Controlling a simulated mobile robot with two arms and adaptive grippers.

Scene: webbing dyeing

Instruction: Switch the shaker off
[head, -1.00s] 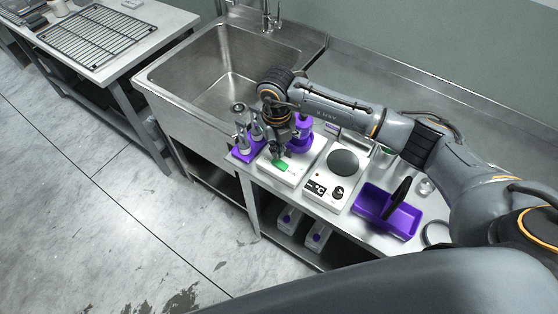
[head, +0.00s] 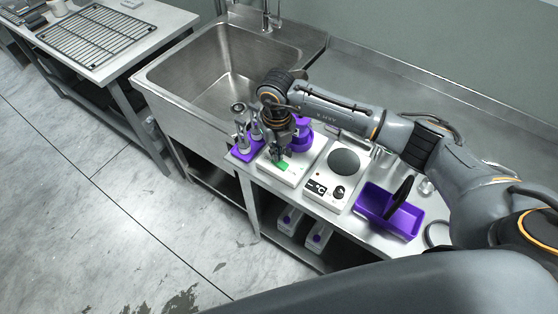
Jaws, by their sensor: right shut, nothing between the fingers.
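The shaker appears to be the white flat device (head: 294,178) on the steel counter, with a small green switch or light (head: 284,164) on its front top. A purple round holder (head: 302,140) is at its back, partly hidden by my arm. My right gripper (head: 277,158) points down over the shaker's front left, fingers shut and empty. Its fingertips are at the green part and cover some of it; I cannot tell if they touch it. My left gripper is not in view.
A purple rack with glassware (head: 243,153) stands close on the left. A white hotplate (head: 325,190) with a round grey top is close on the right, then a purple tray (head: 398,222) with a black handle. The sink (head: 190,80) lies behind left.

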